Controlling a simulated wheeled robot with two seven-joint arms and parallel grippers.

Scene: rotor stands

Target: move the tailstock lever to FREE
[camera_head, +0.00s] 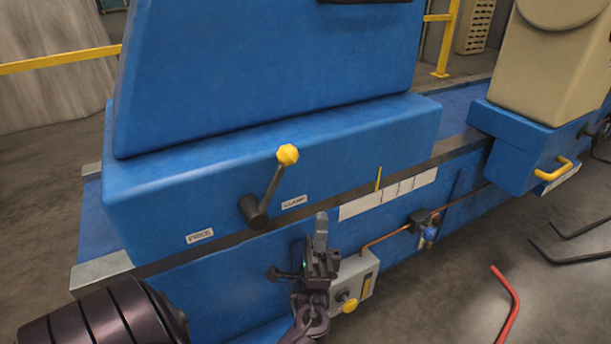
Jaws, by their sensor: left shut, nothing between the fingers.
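The tailstock lever (271,187) is a dark arm with a yellow knob (288,155) on the blue tailstock base (170,200). It slants up and to the right from its hub, toward the side of the CLAMP label (294,201). The FREE label (200,236) is to the lower left of the hub. My left gripper (321,226) is shut and empty, in the picture below and to the right of the lever, apart from the knob. My right gripper is not in view.
A grey box with a yellow knob (349,304) is behind and beside my gripper. A copper pipe (387,236) and small valve (429,235) run along the blue bed. Red (507,303) and black bars lie on the floor at right. A yellow handle (555,168) juts out at right.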

